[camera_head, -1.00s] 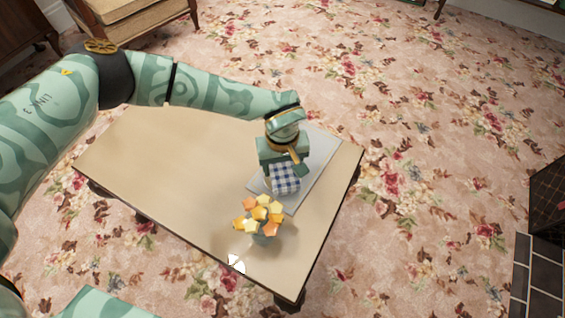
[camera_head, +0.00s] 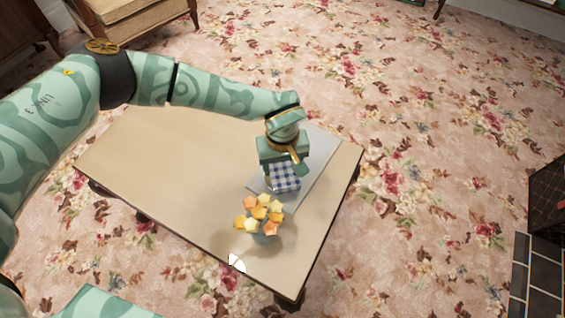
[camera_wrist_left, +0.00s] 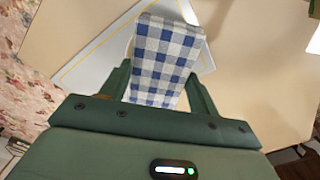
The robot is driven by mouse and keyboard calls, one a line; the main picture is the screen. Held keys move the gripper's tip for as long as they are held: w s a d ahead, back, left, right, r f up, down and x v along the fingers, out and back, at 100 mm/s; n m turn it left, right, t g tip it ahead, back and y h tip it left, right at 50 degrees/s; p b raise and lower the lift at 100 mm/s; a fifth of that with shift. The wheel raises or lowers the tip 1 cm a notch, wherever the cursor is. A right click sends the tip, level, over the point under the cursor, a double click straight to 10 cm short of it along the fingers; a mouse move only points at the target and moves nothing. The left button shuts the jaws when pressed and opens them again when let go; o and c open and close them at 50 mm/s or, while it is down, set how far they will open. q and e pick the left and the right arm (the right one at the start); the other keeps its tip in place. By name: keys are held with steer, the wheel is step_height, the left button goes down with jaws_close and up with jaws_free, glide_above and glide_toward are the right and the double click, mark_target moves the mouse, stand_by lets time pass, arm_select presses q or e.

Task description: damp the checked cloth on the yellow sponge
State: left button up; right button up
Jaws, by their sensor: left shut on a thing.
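The blue-and-white checked cloth (camera_head: 285,177) is in my left gripper (camera_head: 282,168), over the pale tray or mat on the table. In the left wrist view the cloth (camera_wrist_left: 160,62) hangs out between the two green fingers (camera_wrist_left: 160,88), which are shut on it. I cannot tell whether the cloth touches anything below it. The yellow sponge does not show in either view; the gripper and cloth may hide it. My right gripper is not in view.
The light wooden table (camera_head: 170,165) carries the pale grey tray or mat (camera_head: 322,165) at its right end. A pot of orange and yellow star-shaped flowers (camera_head: 260,218) stands close in front of the cloth. The table's left half is clear. An armchair (camera_head: 130,18) stands behind.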

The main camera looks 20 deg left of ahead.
mark_target(282, 167)
arm_select(q)
steer(key=shift+r+p, duration=2.1)
steer(key=shift+r, duration=1.35)
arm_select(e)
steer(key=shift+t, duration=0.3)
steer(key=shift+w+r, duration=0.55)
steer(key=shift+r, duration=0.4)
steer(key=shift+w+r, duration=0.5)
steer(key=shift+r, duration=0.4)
